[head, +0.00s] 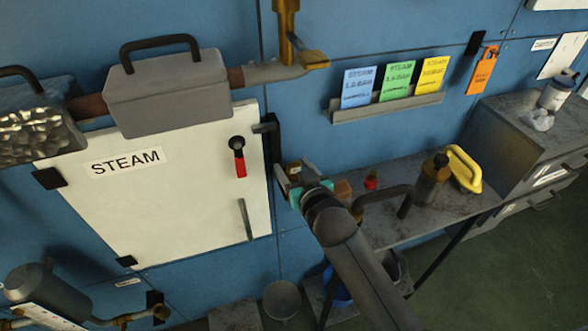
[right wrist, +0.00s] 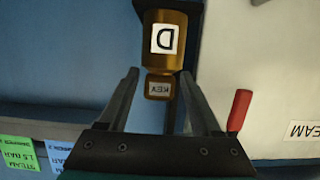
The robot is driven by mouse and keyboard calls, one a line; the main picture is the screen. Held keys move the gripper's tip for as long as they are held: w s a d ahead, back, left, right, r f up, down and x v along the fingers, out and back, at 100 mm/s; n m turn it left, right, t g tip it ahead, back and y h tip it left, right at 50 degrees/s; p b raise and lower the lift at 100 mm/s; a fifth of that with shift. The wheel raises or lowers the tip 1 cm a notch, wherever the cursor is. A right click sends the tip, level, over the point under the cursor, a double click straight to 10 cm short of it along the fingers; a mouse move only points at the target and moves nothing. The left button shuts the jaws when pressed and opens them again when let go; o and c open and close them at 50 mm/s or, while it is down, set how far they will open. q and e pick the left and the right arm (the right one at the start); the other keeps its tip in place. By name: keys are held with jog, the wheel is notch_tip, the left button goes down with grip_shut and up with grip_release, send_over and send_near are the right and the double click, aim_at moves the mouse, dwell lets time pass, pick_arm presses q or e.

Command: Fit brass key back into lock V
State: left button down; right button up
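A brass lock cylinder (right wrist: 163,42) with a white label that looks like a turned "D" fills the top middle of the right wrist view. A small brass key head (right wrist: 158,88) with faint lettering sits just below it, in line with it; how deep the key is in the lock is hidden. My right gripper (right wrist: 160,90) is open, its two fingers on either side of the key head with gaps. In the head view the right gripper (head: 293,174) is at the wall, right of the steam cabinet door. I cannot make out a lock V. My left gripper is out of view.
The white STEAM door (head: 190,205) has a red-handled lever (head: 239,160), close beside the gripper. Coloured cards (head: 396,86) stand in a wall rack above.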

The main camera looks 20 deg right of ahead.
grip_shut()
dwell(0.3)
